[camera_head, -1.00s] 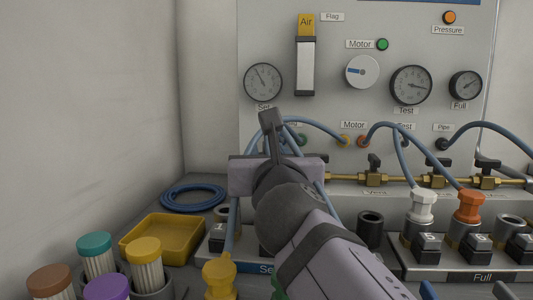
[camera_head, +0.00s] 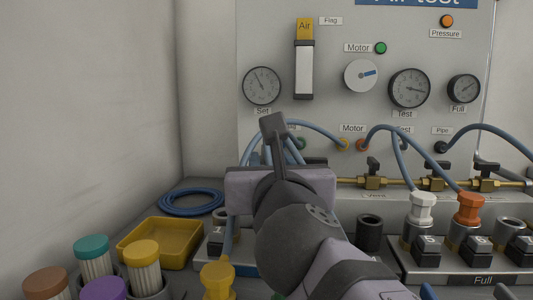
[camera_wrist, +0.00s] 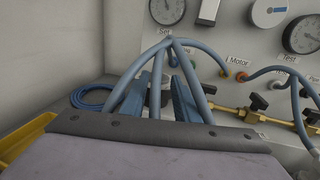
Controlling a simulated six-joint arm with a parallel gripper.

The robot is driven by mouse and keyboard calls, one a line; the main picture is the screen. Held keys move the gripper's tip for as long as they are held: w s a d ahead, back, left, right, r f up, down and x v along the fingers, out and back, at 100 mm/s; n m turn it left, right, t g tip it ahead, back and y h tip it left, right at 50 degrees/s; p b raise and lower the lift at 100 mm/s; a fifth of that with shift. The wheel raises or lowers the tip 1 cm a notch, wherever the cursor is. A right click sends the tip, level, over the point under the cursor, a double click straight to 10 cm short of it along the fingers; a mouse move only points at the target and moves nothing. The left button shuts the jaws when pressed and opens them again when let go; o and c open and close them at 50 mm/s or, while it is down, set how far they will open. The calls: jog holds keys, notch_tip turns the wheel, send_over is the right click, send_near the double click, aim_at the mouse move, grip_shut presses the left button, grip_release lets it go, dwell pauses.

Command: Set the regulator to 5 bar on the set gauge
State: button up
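The set gauge (camera_head: 262,86) is a round white dial at the panel's left, above its "Set" label. Its needle points to the upper left; the figures are too small to read. My gripper (camera_wrist: 170,98) is below this gauge in the wrist view. Its two blue fingers stand apart among blue hoses (camera_wrist: 202,55). Something grey shows behind the gap, but I cannot tell if it is the regulator or if the fingers touch it. In the head view my wrist hides the fingers. I cannot make out the regulator knob clearly.
The panel also carries a white motor disc (camera_head: 361,76), a test gauge (camera_head: 409,88) and a full gauge (camera_head: 463,88). Brass valves (camera_head: 372,182) line its foot at right. A yellow tray (camera_head: 160,243) and a coiled blue hose (camera_head: 192,203) lie at left.

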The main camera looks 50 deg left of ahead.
aim_at(266, 151)
notch_tip(266, 151, up, 5)
jog(key=w+t+h+p, duration=0.1)
jog(key=w+t+p, duration=0.15)
jog(key=p, duration=0.35)
jog(key=a+f+g+y+p, duration=0.1)
jog(key=a+f+g+p, duration=0.1)
jog(key=p, duration=1.2)
jog(key=shift+s+a+f, duration=0.15)
jog(key=shift+a+f, duration=0.35)
jog(key=shift+s+f+g, duration=0.2)
jog(key=shift+f+g, duration=0.15)
jog(key=shift+f, duration=0.25)
jog(key=shift+p+x, duration=0.85)
jog(key=shift+x, duration=2.9)
grip_shut()
